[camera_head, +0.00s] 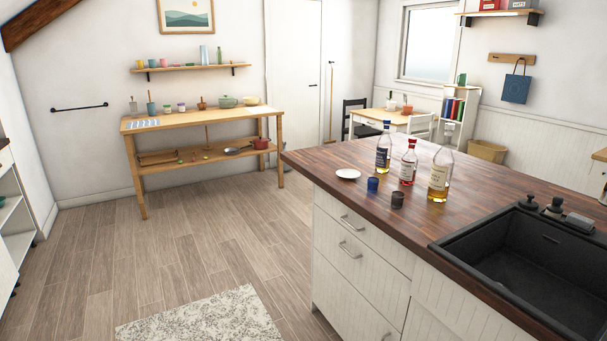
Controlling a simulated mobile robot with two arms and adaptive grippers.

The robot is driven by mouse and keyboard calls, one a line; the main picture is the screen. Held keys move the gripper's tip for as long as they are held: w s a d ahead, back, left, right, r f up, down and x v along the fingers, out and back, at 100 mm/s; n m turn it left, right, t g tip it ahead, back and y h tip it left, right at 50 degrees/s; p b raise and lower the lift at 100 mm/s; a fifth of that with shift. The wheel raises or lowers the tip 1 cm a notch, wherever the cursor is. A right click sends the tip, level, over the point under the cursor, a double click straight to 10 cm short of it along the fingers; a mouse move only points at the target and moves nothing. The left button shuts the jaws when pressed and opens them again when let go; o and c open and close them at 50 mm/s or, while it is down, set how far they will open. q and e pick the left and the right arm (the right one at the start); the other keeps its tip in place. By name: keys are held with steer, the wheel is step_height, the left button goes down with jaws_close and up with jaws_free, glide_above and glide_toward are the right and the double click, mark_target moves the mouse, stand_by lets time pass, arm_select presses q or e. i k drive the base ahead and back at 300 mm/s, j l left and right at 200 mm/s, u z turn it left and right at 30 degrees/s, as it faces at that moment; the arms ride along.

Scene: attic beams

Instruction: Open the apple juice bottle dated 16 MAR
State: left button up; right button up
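Three bottles stand upright and capped on the dark wooden counter (330,160). A second bottle (408,169) has a red cap and reddish contents. The third bottle (439,178), nearest to me, has a pale top, a cream label and yellowish contents. The label print and dates are too small to read, so I cannot tell which is the apple juice dated 16 MAR. Neither of my grippers shows in the head view.
A black sink (520,265) is set in the counter at right. A pale rug (203,320) lies on the open floor at left.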

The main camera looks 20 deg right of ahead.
mark_target(443, 163)
steer(key=i+j+z, duration=0.1)
steer(key=i+z, duration=0.3)
steer(key=i, duration=0.15)
steer(key=i+j+z, duration=0.85)
steer(key=i, duration=0.2)
